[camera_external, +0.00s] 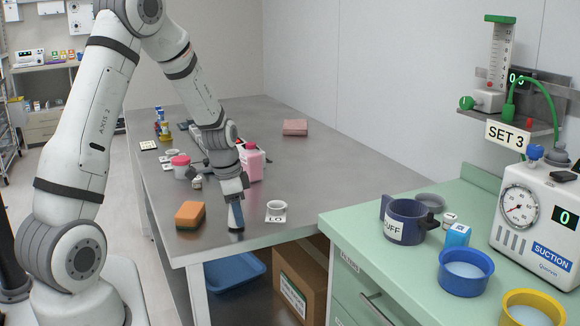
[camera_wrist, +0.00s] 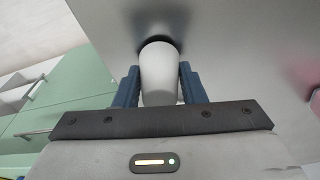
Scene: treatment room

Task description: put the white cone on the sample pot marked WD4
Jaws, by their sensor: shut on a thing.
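My gripper (camera_external: 236,218) points down over the steel table, close to its front edge. In the wrist view my gripper (camera_wrist: 158,72) has its blue fingers on both sides of a white, rounded, tapering thing, which looks like the white cone (camera_wrist: 159,80). A dark round patch shows beyond its far end. In the outside view the fingers mostly hide the held thing. A small white cup (camera_external: 276,207) with a tag reading LO stands to the right of my gripper. I cannot read WD4 on anything, so I cannot tell which pot bears it.
An orange sponge (camera_external: 190,214) lies left of my gripper. A pink bottle (camera_external: 252,163), a pink-lidded pot (camera_external: 181,168) and small items stand behind. A folded pink cloth (camera_external: 295,127) lies farther back. The green counter (camera_external: 400,262) at right holds a blue CUFF pot (camera_external: 408,222) and suction unit (camera_external: 535,215).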

